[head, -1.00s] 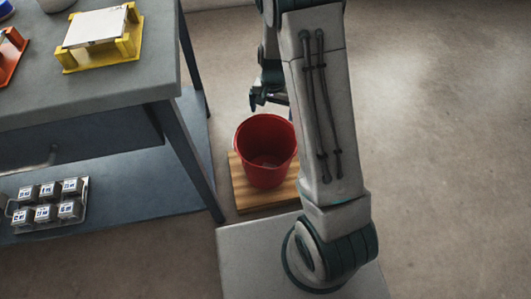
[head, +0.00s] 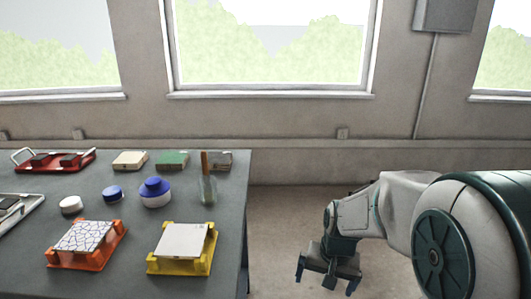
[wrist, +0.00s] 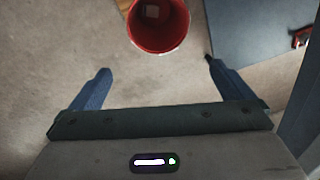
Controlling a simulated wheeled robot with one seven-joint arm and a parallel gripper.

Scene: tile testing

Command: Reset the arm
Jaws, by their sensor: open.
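My gripper (head: 326,284) is at the lower right of the head view, in the air to the right of the table, pointing down. Its two fingers are spread apart with nothing between them, as the wrist view also shows (wrist: 158,78). My arm reaches in from the right edge, bent at the elbow. In the wrist view a red bucket (wrist: 138,38) lies beyond the fingers, apart from them, with a small pale square piece at its bottom.
The grey table (head: 130,205) fills the left. It bears an orange stand (head: 97,262) with a cracked-pattern tile, a yellow stand (head: 188,268) with a plain white tile, blue-lidded containers (head: 155,192), and a red tray (head: 52,168).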

